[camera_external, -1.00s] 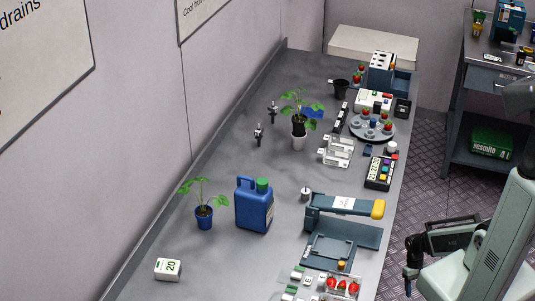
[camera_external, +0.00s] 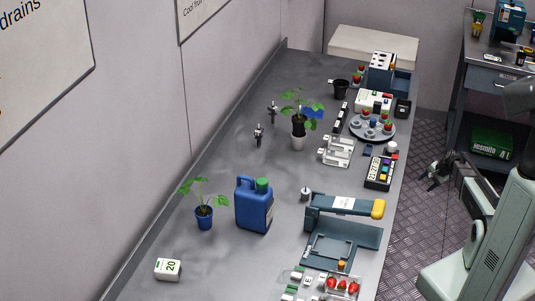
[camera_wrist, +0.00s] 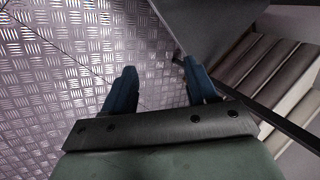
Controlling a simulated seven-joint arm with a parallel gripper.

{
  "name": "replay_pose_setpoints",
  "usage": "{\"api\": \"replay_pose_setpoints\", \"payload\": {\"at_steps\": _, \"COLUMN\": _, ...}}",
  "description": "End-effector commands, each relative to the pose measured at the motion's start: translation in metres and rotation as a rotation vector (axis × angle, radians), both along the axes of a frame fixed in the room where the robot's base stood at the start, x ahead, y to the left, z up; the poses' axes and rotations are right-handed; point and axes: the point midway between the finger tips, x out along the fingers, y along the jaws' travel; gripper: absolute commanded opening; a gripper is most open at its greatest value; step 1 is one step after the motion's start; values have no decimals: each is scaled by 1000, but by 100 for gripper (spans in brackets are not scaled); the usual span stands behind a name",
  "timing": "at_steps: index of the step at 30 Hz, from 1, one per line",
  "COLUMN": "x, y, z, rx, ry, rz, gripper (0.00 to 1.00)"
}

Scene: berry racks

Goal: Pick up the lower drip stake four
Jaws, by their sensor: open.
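My gripper (camera_external: 434,181) is off the right side of the bench, over the floor, far from the things on the bench. In the wrist view its two blue fingers (camera_wrist: 160,72) stand apart with only metal floor between them. Two small dark upright pieces stand on the bench near the wall, a nearer one (camera_external: 258,135) and a farther one (camera_external: 272,112). They may be drip stakes, but they are too small to tell, and I cannot read any number. The wrist view shows no stake.
The grey bench (camera_external: 228,148) holds a blue jug (camera_external: 254,205), a near potted plant (camera_external: 204,217) and a farther potted plant (camera_external: 298,142). A blue-grey press-like device (camera_external: 345,206) stands at the right edge. A side table (camera_external: 490,78) is at far right.

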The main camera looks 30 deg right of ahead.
Motion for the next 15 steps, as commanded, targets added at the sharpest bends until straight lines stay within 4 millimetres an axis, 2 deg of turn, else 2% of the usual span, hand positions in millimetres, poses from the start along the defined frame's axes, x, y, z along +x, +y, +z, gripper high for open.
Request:
{"api": "replay_pose_setpoints", "payload": {"at_steps": 1, "x": 13, "y": -30, "z": 19, "rx": 2, "ry": -39, "rz": -58, "gripper": 57}}
{"api": "replay_pose_setpoints", "payload": {"at_steps": 5, "x": 30, "y": -94, "z": 68, "rx": 15, "ry": -134, "rz": -195, "gripper": 57}}
{"api": "replay_pose_setpoints", "payload": {"at_steps": 9, "x": 40, "y": -163, "z": 125, "rx": 31, "ry": -237, "rz": -335, "gripper": 57}}
{"api": "replay_pose_setpoints", "payload": {"at_steps": 11, "x": 43, "y": -190, "z": 152, "rx": 40, "ry": -282, "rz": -390, "gripper": 57}}
{"api": "replay_pose_setpoints", "payload": {"at_steps": 15, "x": 50, "y": -245, "z": 217, "rx": 75, "ry": -389, "rz": -502, "gripper": 57}}
